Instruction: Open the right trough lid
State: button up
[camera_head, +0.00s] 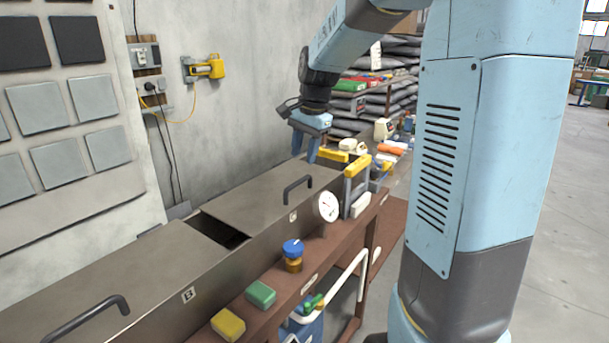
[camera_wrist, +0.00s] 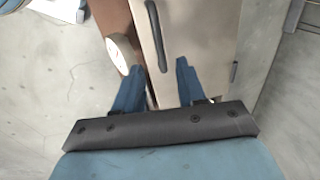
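The right trough lid (camera_head: 245,200) is a flat grey-brown metal panel with a dark bar handle (camera_head: 297,184) near its front edge. It lies flat on the trough. The left lid (camera_head: 90,272) has a similar handle (camera_head: 92,312). A dark gap (camera_head: 217,230) shows between the two lids. My gripper (camera_head: 304,150) points down above the far end of the right lid, apart from the handle. In the wrist view my gripper (camera_wrist: 160,66) has its two blue fingers apart with nothing between them. A dark handle (camera_wrist: 156,35) on a lid lies beyond the fingertips.
A round gauge (camera_head: 327,207) is on the trough front. Yellow-topped frames (camera_head: 355,168) stand near the trough's far end. A blue-capped knob (camera_head: 293,250), green block (camera_head: 261,293) and yellow block (camera_head: 228,324) sit on the brown front ledge. A wall stands behind the trough.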

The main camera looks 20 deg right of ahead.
aim_at(300, 181)
jog(key=f, duration=0.5)
jog(key=w+a+f, duration=0.1)
jog(key=f, duration=0.1)
jog(key=shift+w+f, duration=0.1)
jog(key=shift+f, duration=0.2)
grip_shut()
